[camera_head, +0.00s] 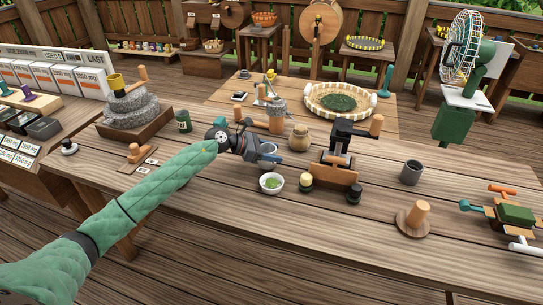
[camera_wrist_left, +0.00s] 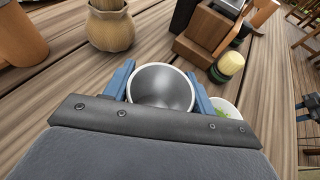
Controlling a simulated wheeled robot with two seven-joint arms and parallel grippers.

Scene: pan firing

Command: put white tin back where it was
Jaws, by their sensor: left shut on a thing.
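My left gripper (camera_head: 268,160) reaches in from the left over the middle of the wooden table. It is shut on the white tin (camera_wrist_left: 163,88), a round cup with a pale rim and a grey, empty-looking inside. In the left wrist view the blue fingers of the gripper (camera_wrist_left: 163,92) press on both sides of the tin, with its opening facing the camera. In the head view the gripper largely hides the tin. I cannot tell if its base touches the table. My right gripper does not show in the head view.
Close by are a bowl with green leaves (camera_head: 271,183), a tan pot (camera_head: 299,138), a wooden press (camera_head: 338,165) and a green-labelled jar (camera_wrist_left: 228,67). A grey cup (camera_head: 411,172) stands farther right. The table's front strip is clear. A cut-off dark-blue shape at the wrist view's right edge is unclear.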

